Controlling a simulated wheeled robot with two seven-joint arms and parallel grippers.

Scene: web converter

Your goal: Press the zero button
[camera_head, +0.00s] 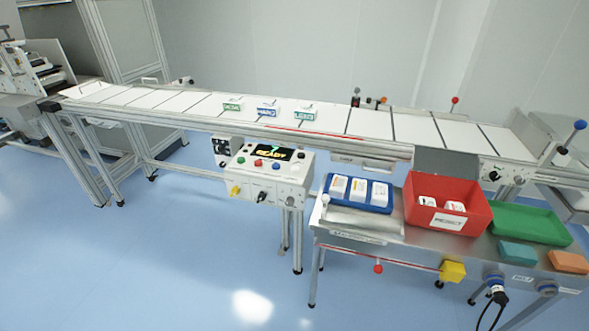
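A white control box (224,172) hangs at the front of the long conveyor, left of the picture's middle. Its dark display (271,153) shows READY in yellow, with a small green mark above. On its sloped top sit a green button (240,160), a red button (258,162) and a blue button (276,165). On its front face are a yellow knob (235,190) and a dark knob (262,196). Labels are too small to read, so I cannot tell which one is the zero button. Neither of my grippers is in view.
The conveyor (370,123) runs behind the box and carries several small labelled packs. A steel cart (415,240) at right holds a blue tray (329,194), a red bin (478,215) and a green tray (530,222). The blue floor (150,260) in front is clear.

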